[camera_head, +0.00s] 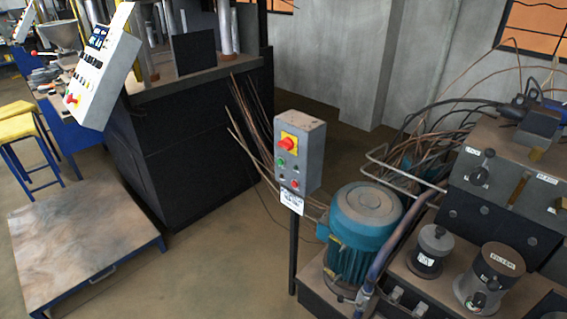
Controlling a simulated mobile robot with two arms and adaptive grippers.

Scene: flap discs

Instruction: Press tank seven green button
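A grey control box (315,160) stands on a dark post in the middle of the view. A red mushroom button (287,144) on a yellow plate sits at the top of its face. A small green button (281,163) sits below it on the left, with several other small buttons beside and under it. A white label (291,201) hangs under the box; its text is too small to read, so I cannot tell whether it names tank seven. Neither of my grippers shows in this view.
A teal motor (366,212) stands right of the post, near a dark tank unit with pipes and labelled caps. A low blue-framed platform (80,236) is at left, before a dark press with a slanted white control panel (102,70). Brown floor (215,270) between is clear.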

